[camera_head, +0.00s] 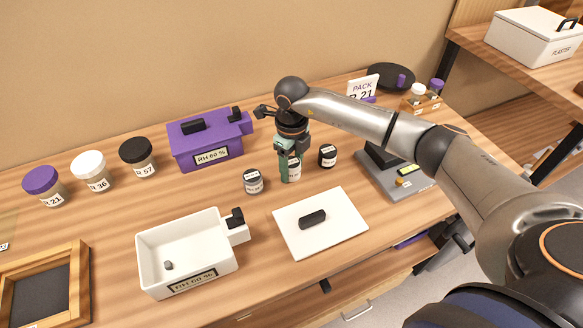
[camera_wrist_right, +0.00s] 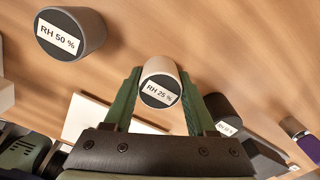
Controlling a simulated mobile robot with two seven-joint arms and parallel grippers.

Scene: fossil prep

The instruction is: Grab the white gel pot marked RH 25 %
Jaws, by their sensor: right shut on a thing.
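The white gel pot marked RH 25 % (camera_wrist_right: 160,75) sits between the green fingers of my right gripper (camera_wrist_right: 158,100) in the wrist view, its label facing the camera. In the head view my right gripper (camera_head: 290,165) points down over the table, shut on the pot, and the fingers hide most of it. The pot is at or close to the tabletop; I cannot tell if it is lifted.
A grey pot marked RH 50 % (camera_wrist_right: 70,35) and a black pot (camera_head: 327,156) stand close on either side.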

